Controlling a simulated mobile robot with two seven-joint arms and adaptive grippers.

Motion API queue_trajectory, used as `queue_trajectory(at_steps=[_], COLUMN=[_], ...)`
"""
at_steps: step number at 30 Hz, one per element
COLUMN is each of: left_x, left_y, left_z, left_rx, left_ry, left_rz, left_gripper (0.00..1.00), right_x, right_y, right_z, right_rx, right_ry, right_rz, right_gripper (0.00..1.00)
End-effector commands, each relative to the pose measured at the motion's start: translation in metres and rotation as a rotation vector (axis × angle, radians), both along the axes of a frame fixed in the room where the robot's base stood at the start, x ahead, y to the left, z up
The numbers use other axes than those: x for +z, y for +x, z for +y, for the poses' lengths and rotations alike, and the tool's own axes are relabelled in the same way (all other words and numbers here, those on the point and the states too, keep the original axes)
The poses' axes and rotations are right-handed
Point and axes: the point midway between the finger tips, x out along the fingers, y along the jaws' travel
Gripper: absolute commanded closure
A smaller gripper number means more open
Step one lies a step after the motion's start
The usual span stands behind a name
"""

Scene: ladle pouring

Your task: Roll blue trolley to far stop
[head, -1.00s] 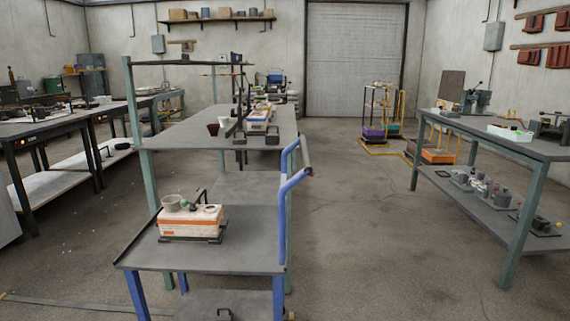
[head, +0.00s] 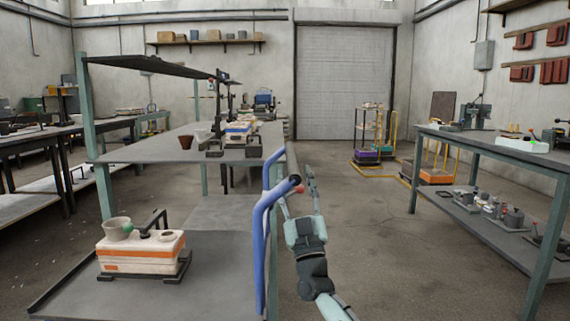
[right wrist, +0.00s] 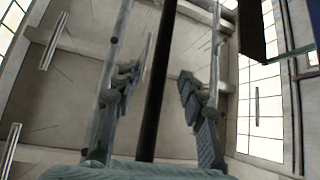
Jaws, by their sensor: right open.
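The blue trolley (head: 215,275) stands in front of me at lower left, with a grey deck. In the right wrist view a dark bar (right wrist: 158,80) runs between the two open fingers (right wrist: 160,85); contact cannot be told. My left gripper is out of view. I cannot pick out the far stop.
A white-and-orange box (head: 140,255) with a cup sits on the trolley. A grey workbench (head: 150,150) stands beyond it. Another bench (head: 490,147) stands at right. The floor between the benches is open toward the shutter door (head: 345,85).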

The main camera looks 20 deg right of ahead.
Motion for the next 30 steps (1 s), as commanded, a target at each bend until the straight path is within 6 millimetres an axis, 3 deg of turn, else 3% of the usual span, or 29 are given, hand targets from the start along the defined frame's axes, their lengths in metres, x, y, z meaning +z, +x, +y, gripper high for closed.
queue_trajectory(at_steps=[10, 22, 30], left_x=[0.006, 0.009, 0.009], left_y=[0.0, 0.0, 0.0], left_z=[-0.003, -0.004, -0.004], left_rx=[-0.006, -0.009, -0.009], left_ry=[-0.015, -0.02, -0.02], left_rz=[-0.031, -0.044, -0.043], left_gripper=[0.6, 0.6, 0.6], right_x=[0.037, 0.043, 0.043], right_y=[0.038, 0.046, 0.046], right_z=[-0.003, -0.004, -0.004], right_rx=[0.001, 0.002, 0.001], right_ry=[-0.002, -0.001, -0.002], right_rz=[0.001, 0.003, 0.003], right_gripper=[0.59, 0.59, 0.91])
